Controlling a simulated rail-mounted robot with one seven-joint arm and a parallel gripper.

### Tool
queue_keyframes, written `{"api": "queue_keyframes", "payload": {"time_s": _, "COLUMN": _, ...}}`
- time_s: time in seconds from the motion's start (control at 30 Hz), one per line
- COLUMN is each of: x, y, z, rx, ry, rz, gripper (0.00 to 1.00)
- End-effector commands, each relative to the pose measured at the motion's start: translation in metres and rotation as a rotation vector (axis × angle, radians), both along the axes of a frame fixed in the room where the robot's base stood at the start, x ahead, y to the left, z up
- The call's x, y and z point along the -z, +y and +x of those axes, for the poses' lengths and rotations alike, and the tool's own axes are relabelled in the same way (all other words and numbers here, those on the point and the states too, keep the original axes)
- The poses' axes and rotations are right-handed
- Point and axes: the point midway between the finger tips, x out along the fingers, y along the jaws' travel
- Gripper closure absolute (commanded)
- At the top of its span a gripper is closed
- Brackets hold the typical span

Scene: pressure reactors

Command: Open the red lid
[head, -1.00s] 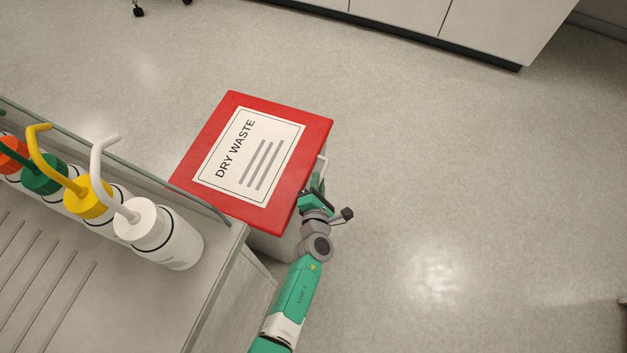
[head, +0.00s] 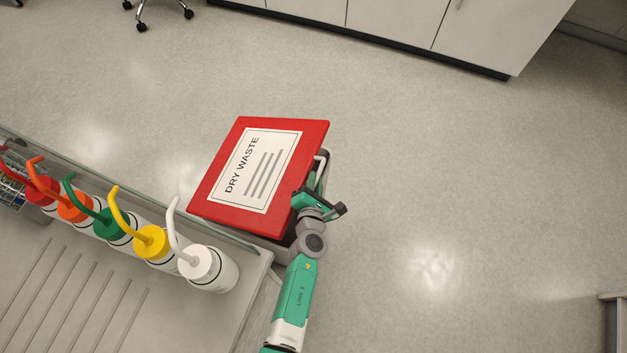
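The red lid (head: 228,214) bears a white DRY WASTE label (head: 258,170) and sits on a pale bin (head: 327,160). A strip of the bin's rim shows past the lid's right edge, with a dark gap under the near right corner, so the lid looks slightly raised there. My gripper (head: 316,192) is at the lid's right edge, close to or touching it. Its fingertips are partly hidden by the lid and the wrist, so I cannot see whether they are open or shut.
Several wash bottles with coloured caps, including a white one (head: 207,268), stand on the bench (head: 60,315) at left. White cabinets (head: 390,22) line the back. Floor to the right is clear, except a grey edge (head: 612,325) at lower right.

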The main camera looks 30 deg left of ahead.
Motion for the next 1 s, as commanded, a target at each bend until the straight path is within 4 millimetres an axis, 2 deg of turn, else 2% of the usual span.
{"api": "queue_keyframes", "payload": {"time_s": 0.37, "x": -0.002, "y": -0.001, "z": -0.002, "rx": 0.000, "ry": 0.000, "rz": 0.000, "gripper": 0.78}}
{"api": "queue_keyframes", "payload": {"time_s": 0.7, "x": -0.022, "y": -0.029, "z": -0.055, "rx": 0.000, "ry": 0.002, "rz": 0.000, "gripper": 0.78}}
{"api": "queue_keyframes", "payload": {"time_s": 0.83, "x": -0.023, "y": -0.034, "z": -0.065, "rx": 0.000, "ry": 0.000, "rz": -0.001, "gripper": 0.78}}
{"api": "queue_keyframes", "payload": {"time_s": 1.0, "x": -0.022, "y": -0.035, "z": -0.067, "rx": 0.000, "ry": 0.000, "rz": -0.001, "gripper": 0.78}}
